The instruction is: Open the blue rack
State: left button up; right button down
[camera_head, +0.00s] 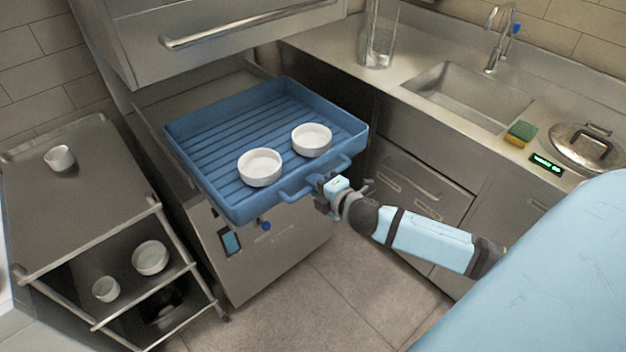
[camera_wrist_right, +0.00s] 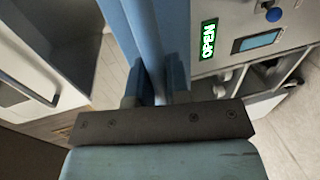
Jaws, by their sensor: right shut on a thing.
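The blue rack (camera_head: 215,136) is a ribbed tray, pulled out of the steel machine below the raised hood in the head view. Two white bowls sit in its front part, one on the left (camera_head: 260,168) and one on the right (camera_head: 311,140). My right gripper (camera_head: 319,181) is at the handle (camera_head: 290,195) on the rack's front and is shut on it. My left gripper is not in view.
A steel cart (camera_head: 80,200) at left holds a small white jug (camera_head: 60,158) on top and white vessels on a lower shelf. At right a counter carries a sink (camera_head: 470,95), a sponge (camera_head: 521,132) and a lidded pot (camera_head: 582,147). The floor in front is clear.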

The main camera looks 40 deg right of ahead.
jog(key=shift+s, duration=0.1)
dwell(0.3)
jog(key=c, duration=1.1)
grip_release()
jog(key=v, duration=1.3)
jog(key=shift+s+b, duration=0.35)
jog(key=shift+s, duration=0.05)
jog(key=shift+d, duration=0.1)
